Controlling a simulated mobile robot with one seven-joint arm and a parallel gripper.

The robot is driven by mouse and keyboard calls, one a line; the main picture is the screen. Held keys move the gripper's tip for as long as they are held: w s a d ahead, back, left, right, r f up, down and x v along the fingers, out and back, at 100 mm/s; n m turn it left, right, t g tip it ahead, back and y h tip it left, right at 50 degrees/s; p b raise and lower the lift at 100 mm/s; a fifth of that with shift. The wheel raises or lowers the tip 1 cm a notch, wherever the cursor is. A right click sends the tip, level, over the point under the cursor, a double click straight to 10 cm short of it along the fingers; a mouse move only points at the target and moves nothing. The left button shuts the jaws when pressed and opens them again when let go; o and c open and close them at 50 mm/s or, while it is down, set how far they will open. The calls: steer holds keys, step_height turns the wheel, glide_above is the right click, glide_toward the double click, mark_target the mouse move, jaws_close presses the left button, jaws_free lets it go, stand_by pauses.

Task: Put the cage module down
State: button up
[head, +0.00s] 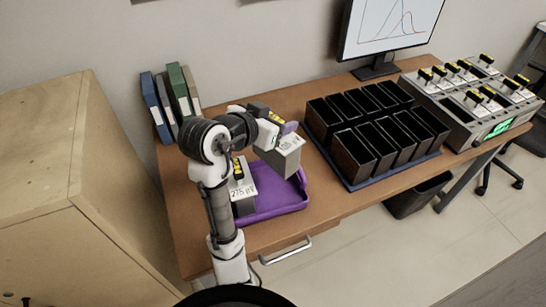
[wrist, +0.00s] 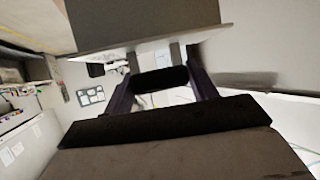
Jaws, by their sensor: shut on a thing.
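My gripper (head: 288,127) is shut on a cage module (head: 281,158), a grey block with a pale labelled face. It holds the module tilted in the air, above the back right of the purple tray (head: 280,206). In the wrist view the fingers (wrist: 162,82) close around a dark handle, and the held module's grey body (wrist: 140,22) fills the top. A second module (head: 243,190), labelled "275 eV", stands at the left of the tray, partly hidden by my arm.
Black open bins (head: 352,160) stand in rows on a blue mat right of the tray. A grey instrument (head: 470,125) holding several modules is at the far right. Binders (head: 180,92) stand at the back left, and a monitor (head: 375,65) at the back. The tray's right part looks free.

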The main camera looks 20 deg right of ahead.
mark_target(269, 159)
step_height(269, 159, down, 12)
steer(key=shift+r, duration=0.1)
stand_by(0.4)
